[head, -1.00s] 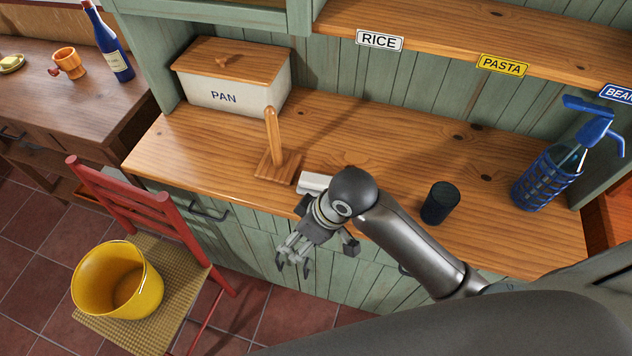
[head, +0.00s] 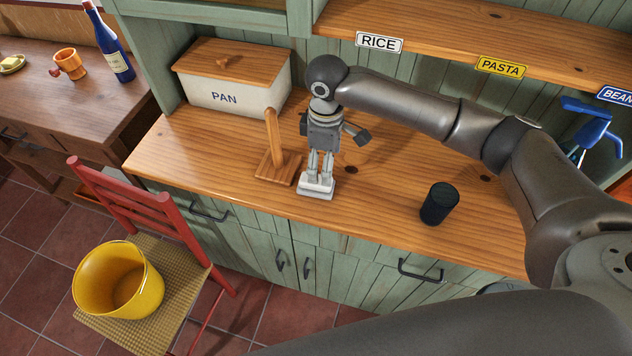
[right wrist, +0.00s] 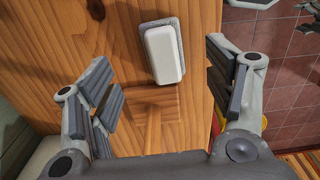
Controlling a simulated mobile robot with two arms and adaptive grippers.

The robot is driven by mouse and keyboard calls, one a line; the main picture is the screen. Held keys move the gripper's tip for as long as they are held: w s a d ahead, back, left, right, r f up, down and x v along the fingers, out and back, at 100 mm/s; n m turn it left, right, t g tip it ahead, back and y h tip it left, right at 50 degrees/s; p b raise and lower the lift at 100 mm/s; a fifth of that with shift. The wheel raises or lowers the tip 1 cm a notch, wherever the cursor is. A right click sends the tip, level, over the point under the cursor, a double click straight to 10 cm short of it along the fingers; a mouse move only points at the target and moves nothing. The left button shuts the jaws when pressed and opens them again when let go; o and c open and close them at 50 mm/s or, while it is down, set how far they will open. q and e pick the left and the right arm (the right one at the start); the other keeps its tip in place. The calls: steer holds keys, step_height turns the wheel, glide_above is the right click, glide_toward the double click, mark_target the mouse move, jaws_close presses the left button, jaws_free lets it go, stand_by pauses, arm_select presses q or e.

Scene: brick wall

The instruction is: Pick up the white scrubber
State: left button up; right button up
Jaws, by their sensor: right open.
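The white scrubber (head: 316,189) lies on the wooden counter near its front edge, just right of the wooden stand with an upright post (head: 274,140). In the right wrist view the scrubber (right wrist: 164,53) is a white block on a grey pad, lying between the two fingers' lines and ahead of them. My right gripper (head: 319,174) points down over the scrubber, its fingers overlapping the scrubber's far part in the head view. In the right wrist view the gripper (right wrist: 163,85) is wide open, with no finger visibly touching the scrubber. My left gripper is not in view.
A black cup (head: 440,204) stands on the counter to the right. A red chair holds a yellow bucket (head: 118,281). The counter between scrubber and cup is clear.

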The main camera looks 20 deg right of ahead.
step_height(320, 180, down, 3)
steer(key=shift+r, duration=0.1)
steer(key=shift+a+f+p, duration=0.1)
steer(key=shift+f+p, duration=0.2)
steer(key=shift+p, duration=0.15)
step_height(320, 180, down, 4)
steer(key=shift+a+r+p, duration=0.15)
steer(key=shift+p, duration=0.6)
steer(key=shift+f, duration=0.5)
steer(key=c, duration=1.1)
steer(key=shift+r, duration=0.1)
